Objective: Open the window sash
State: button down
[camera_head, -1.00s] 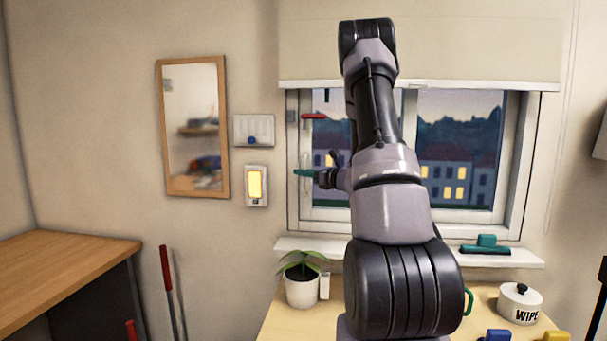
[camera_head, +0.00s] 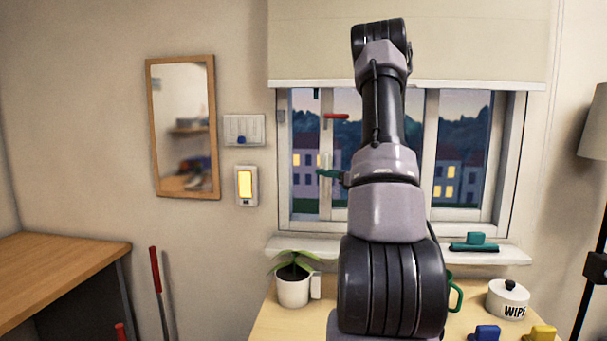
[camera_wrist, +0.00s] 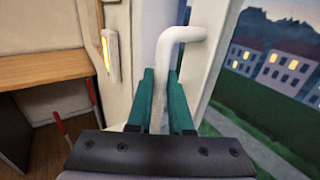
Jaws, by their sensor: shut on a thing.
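The window's left sash (camera_head: 326,135) has a pale stile standing apart from the left jamb, with an open gap between them showing houses outside. A red lever (camera_head: 337,116) is on the sash. My gripper (camera_head: 329,174), with teal fingers, is at the stile below the red lever. In the wrist view my gripper (camera_wrist: 162,108) is shut on the white bar handle (camera_wrist: 166,70), one finger on each side of its upright part. The handle's bent upper end (camera_wrist: 188,33) shows above the fingers. My arm hides much of the sash in the head view.
The sill (camera_head: 400,248) carries a teal squeegee (camera_head: 474,243) at its right. Below, a potted plant (camera_head: 293,284) and a white lidded pot (camera_head: 508,298) stand on the table. A lit panel (camera_head: 246,186) and a mirror (camera_head: 183,130) hang left of the window.

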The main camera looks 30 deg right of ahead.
jog(key=s+d, duration=0.9)
jog(key=d, duration=0.4)
jog(key=shift+d, duration=0.25)
jog(key=shift+s, duration=0.1)
jog(key=c, duration=0.8)
grip_release()
jog(key=shift+c, duration=0.2)
jog(key=v, duration=1)
jog(key=shift+s+d, duration=0.15)
jog(key=shift+s, duration=0.2)
jog(key=shift+f, duration=0.1)
